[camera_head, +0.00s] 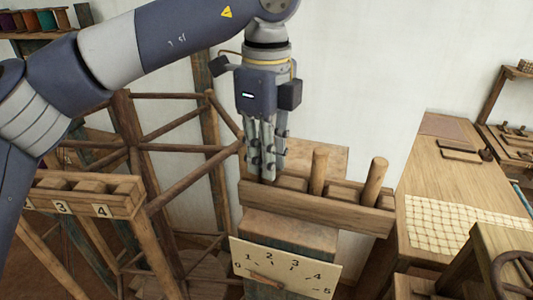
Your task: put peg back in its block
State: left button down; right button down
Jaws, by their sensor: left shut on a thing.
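The wooden peg block (315,208) is a long slotted holder on a post, right of centre. One peg (319,172) stands nearly upright near its middle. Another peg (375,181) leans to the right near its right end. My left gripper (268,174) points down at the block's left end, with its fingers close together. It is shut on a peg, which the fingers hide almost wholly. I cannot tell whether that peg's lower end is inside the block. My right gripper is out of view.
A board with a pointer and numbers (285,267) is below the block. A numbered wooden rack (82,194) and a pole frame (130,140) stand at the left. A wooden table (441,178) with a netted cloth (455,225) is at the right, near a dark wheel (514,270).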

pick_arm(q)
jog(key=shift+f, duration=0.1)
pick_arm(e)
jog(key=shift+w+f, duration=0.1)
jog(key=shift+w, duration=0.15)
pick_arm(q)
jog(key=c, duration=1.1)
grip_release()
jog(key=shift+o, duration=0.2)
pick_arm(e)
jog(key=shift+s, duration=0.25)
pick_arm(q)
jog(key=shift+r+p, duration=2.1)
jog(key=shift+r, duration=1.5)
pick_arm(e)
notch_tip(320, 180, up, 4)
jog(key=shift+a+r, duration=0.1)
pick_arm(q)
jog(key=shift+f, duration=0.1)
